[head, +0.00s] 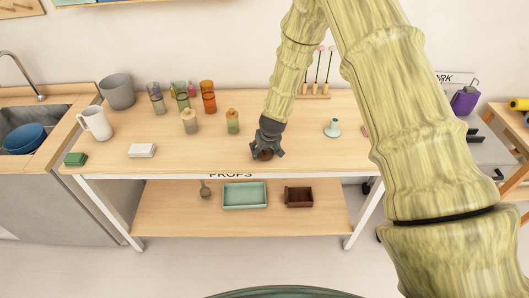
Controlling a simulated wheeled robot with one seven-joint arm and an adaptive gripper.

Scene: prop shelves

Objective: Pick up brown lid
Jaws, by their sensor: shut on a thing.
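My gripper (267,151) points down at the front middle of the wooden table's top (190,168), coming in from above. It is shut on a small dark brown thing, which looks like the brown lid (264,155). The fingers hide most of the lid, and I cannot tell whether it still touches the table.
A pale teal candle holder (332,128) stands to the right. A teal tray (244,196) and a brown box (299,197) sit on the lower shelf.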

